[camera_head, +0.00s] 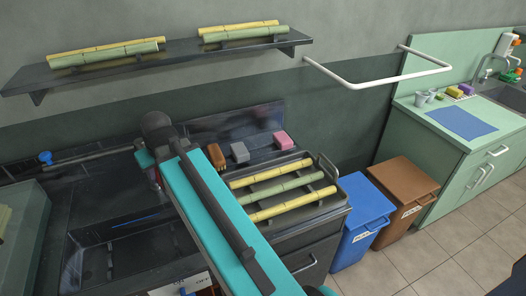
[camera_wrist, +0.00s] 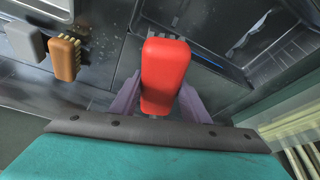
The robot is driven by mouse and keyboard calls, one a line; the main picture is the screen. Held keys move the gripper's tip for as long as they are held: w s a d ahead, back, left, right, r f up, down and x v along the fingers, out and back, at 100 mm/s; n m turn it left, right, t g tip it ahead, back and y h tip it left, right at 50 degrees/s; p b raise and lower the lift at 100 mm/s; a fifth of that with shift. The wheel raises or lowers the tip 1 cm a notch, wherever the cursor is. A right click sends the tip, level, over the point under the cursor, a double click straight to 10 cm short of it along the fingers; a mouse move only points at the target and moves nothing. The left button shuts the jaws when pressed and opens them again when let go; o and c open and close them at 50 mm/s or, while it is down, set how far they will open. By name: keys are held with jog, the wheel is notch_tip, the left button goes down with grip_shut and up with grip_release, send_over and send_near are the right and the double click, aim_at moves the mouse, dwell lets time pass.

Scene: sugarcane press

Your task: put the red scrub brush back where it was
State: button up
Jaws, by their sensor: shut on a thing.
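The red scrub brush (camera_wrist: 166,70) is in the middle of the wrist view, its smooth red back facing the camera. My gripper (camera_wrist: 160,100) is shut on it, with a purple finger on each side. In the head view my arm hides most of the gripper and the brush.
A brown brush (camera_head: 217,156), a grey block (camera_head: 240,153) and a pink block (camera_head: 283,140) sit in a row at the counter's back. A tray (camera_head: 335,192) of cane stands right of my arm. The sink basin (camera_head: 120,245) lies left. A shelf (camera_head: 160,62) hangs above.

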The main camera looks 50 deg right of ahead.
jog(key=s+d+f+m, duration=0.1)
jog(key=s+d+f, duration=0.1)
jog(key=d, duration=0.9)
jog(key=s+d+f+m+h+b, duration=0.1)
jog(key=s+d, duration=0.4)
jog(key=d, duration=0.6)
jog(key=s+d+f+m+b, duration=0.1)
jog(key=s+d+f, duration=0.2)
jog(key=d, duration=0.8)
jog(key=shift+s+m, duration=0.3)
jog(key=shift+s, duration=0.15)
jog(key=shift+f, duration=0.1)
jog(key=w+d+f+p, duration=0.1)
jog(key=w+d+p, duration=0.3)
jog(key=w+d, duration=0.6)
jog(key=shift+d+f, duration=0.3)
jog(key=shift+d, duration=0.9)
jog(key=shift+f+p, duration=0.1)
jog(key=shift+p, duration=0.2)
jog(key=shift+f+p, duration=0.75)
jog(key=shift+f, duration=0.9)
jog(key=shift+f+b, duration=0.45)
jog(key=shift+f, duration=0.15)
